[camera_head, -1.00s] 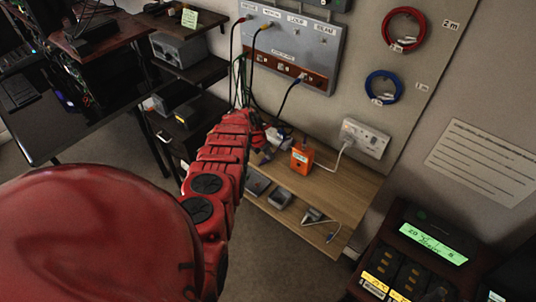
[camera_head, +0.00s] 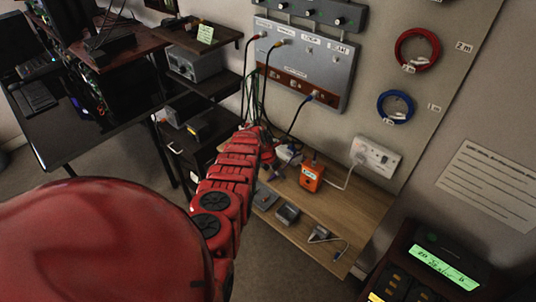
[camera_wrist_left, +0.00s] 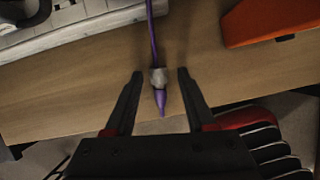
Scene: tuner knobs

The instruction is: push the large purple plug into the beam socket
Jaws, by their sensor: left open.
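The large purple plug (camera_wrist_left: 160,100) shows in the left wrist view, with a grey collar and a purple cable running up from it. My left gripper (camera_wrist_left: 160,74) is open, with one finger on each side of the plug and visible gaps between. In the head view my left gripper (camera_head: 267,152) is small and dark over the wooden shelf, and the plug is not clear there. The grey panel (camera_head: 330,75) on the wall carries a beam label (camera_head: 339,50) at its upper right, with no plug seen under it. My right gripper is out of view.
An orange box (camera_head: 311,176) and a white socket plate (camera_head: 376,157) are right of my gripper. The wooden shelf (camera_head: 345,205) holds small grey devices. Red (camera_head: 417,49) and blue (camera_head: 395,106) cable coils hang on the wall. Cables hang below the panel's left side.

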